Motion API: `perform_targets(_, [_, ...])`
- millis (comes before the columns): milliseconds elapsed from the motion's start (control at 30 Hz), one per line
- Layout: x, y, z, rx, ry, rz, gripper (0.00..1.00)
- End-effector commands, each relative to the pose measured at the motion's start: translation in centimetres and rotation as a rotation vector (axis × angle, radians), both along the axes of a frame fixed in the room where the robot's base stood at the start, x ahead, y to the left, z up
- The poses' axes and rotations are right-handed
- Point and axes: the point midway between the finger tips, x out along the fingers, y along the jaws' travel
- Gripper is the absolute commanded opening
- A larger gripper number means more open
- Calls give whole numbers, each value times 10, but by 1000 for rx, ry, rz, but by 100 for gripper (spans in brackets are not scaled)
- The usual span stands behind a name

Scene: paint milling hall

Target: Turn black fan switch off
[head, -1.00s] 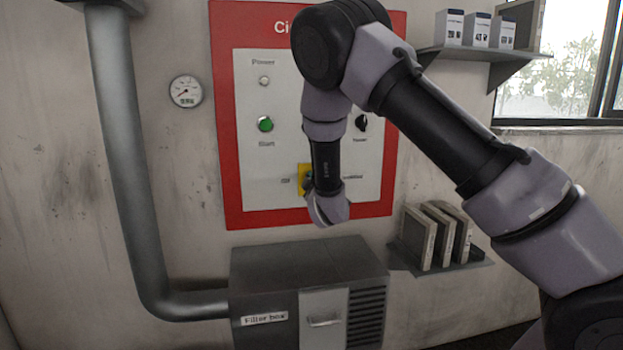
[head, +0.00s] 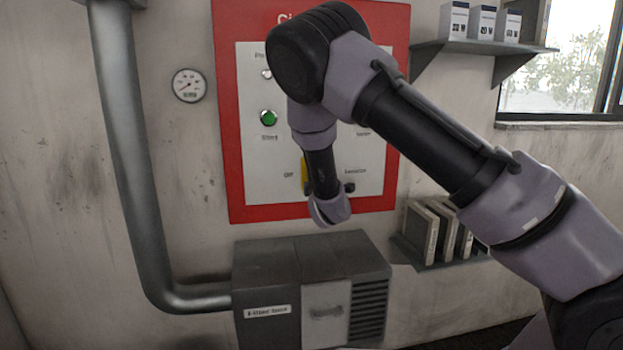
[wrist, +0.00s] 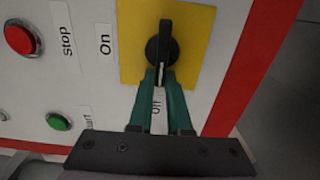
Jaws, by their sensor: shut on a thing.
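The black fan switch (wrist: 153,46) is a round knob with a raised handle on a yellow plate (wrist: 190,30) in the wrist view. The white mark on its handle points down toward the "Off" label (wrist: 157,104). The "On" label (wrist: 104,40) is to the left of the plate. My gripper (wrist: 162,76), with green fingers, is shut on the lower end of the handle. In the head view, a strip of the yellow plate (head: 304,174) shows beside my arm, which hides the switch and most of my gripper.
A red stop button (wrist: 19,38) and a green button (wrist: 59,122) share the red-framed panel (head: 262,212). A grey filter box (head: 265,260) stands below, with a pipe (head: 125,160) on its left. A lower shelf (head: 440,258) holds boards at right.

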Motion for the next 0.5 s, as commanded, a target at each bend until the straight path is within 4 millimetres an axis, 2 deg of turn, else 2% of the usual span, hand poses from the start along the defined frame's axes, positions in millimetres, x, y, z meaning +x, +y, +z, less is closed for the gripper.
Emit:
perform_targets(367, [-1, 0, -2, -7, 1, 1, 0])
perform_targets(400, [-1, 0, -2, -7, 1, 1, 28])
perform_targets(433, [-1, 0, -2, -6, 2, 1, 39])
perform_targets(467, [-1, 0, -2, -6, 2, 1, 46])
perform_targets(500, [-1, 0, -1, -5, 1, 1, 46])
